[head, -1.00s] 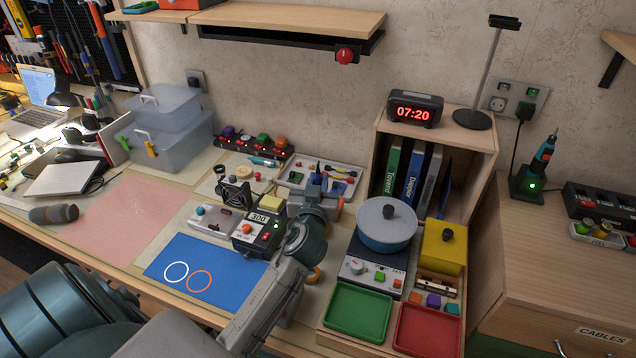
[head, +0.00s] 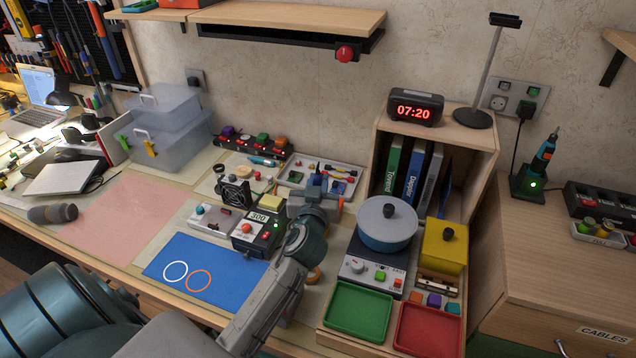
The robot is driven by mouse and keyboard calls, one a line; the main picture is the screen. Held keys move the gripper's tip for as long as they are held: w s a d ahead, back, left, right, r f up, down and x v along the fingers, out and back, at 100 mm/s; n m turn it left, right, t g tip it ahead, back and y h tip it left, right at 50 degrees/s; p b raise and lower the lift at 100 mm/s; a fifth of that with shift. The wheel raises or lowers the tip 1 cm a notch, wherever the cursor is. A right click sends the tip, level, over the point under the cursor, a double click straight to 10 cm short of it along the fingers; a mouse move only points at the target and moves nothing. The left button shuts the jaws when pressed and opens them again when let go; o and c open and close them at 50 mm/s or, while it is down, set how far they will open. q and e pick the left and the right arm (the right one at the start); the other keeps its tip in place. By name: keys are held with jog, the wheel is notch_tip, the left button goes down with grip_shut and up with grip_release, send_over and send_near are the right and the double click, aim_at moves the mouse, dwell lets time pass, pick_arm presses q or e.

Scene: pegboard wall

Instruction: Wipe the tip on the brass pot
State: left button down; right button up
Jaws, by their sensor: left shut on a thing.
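My left gripper (head: 317,186) is over the bench behind the blue mat, pointing away from me. It is shut on a slim, dark blue thing (head: 318,170), perhaps the iron's handle, of which only a small part shows. The tip is hidden. I cannot pick out a brass pot for certain. A small round holder (head: 220,170) stands farther back to the left, apart from the gripper, but its contents are too small to tell. My right gripper is not in view.
The station reading 300 (head: 248,238) and a small black fan (head: 234,192) stand left of the gripper. A parts tray (head: 290,172) lies behind it. A blue pan (head: 387,232) is to the right. The pink mat (head: 130,215) is clear.

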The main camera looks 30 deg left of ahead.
aim_at(318, 170)
pick_arm(q)
jog(key=shift+f+b, duration=0.3)
jog(key=shift+b, duration=0.05)
dwell(0.3)
jog(key=shift+f+b, duration=0.1)
jog(key=shift+b, duration=0.25)
dwell(2.7)
jog(key=shift+r+p, duration=1.95)
jog(key=shift+r, duration=0.65)
